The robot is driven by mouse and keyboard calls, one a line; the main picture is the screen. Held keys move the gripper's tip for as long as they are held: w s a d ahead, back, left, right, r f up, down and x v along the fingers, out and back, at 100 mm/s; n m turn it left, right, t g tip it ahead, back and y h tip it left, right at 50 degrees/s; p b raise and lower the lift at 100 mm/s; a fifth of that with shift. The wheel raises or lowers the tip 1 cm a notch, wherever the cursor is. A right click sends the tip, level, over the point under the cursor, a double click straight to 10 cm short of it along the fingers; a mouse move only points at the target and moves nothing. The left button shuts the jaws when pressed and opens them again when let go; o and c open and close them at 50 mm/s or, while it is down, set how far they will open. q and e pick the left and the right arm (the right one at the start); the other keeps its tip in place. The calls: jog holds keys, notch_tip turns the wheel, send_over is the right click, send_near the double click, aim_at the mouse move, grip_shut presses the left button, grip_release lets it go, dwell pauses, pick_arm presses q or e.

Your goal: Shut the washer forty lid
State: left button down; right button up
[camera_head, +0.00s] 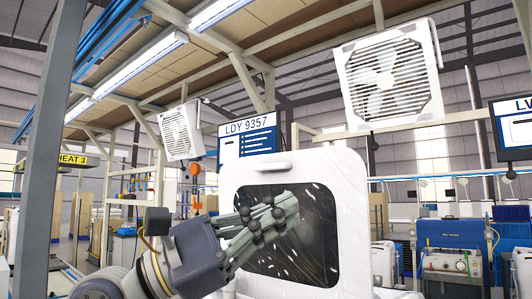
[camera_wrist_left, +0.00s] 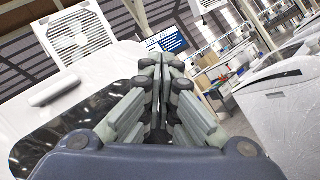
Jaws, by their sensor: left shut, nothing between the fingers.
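The washer lid (camera_head: 255,180) is a white panel with a dark window (camera_head: 325,240) and stands raised in the middle of the head view. A rounded white handle (camera_head: 272,167) sits at its top edge. My left gripper (camera_head: 284,207) is shut and empty, and it overlaps the window in the head view. I cannot tell whether it touches the lid. In the left wrist view the shut fingers (camera_wrist_left: 167,62) point away, and the lid (camera_wrist_left: 90,88) with its handle (camera_wrist_left: 54,90) is on the left. The washer body is mostly hidden, and no number shows on it. My right gripper is not in view.
A sign reading LDY 9357 (camera_head: 249,136) stands behind the lid. Large white fans (camera_head: 390,76) hang above. A grey post (camera_head: 45,150) rises at the left. A blue and white machine (camera_head: 452,262) stands back right. Another white machine (camera_wrist_left: 282,78) is at right in the wrist view.

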pick_arm(q)
jog(key=w+a+r+m+t+y, duration=0.2)
jog(key=w+a+r+t+y, duration=0.1)
jog(key=a+r+t+y, duration=0.7)
jog(key=w+d+r+g+y+p, duration=0.1)
jog(key=w+d+p, duration=0.6)
jog(key=w, duration=0.4)
jog(key=shift+w+d+p, duration=0.3)
jog(key=shift+w+p, duration=0.05)
jog(key=shift+d+r, duration=0.1)
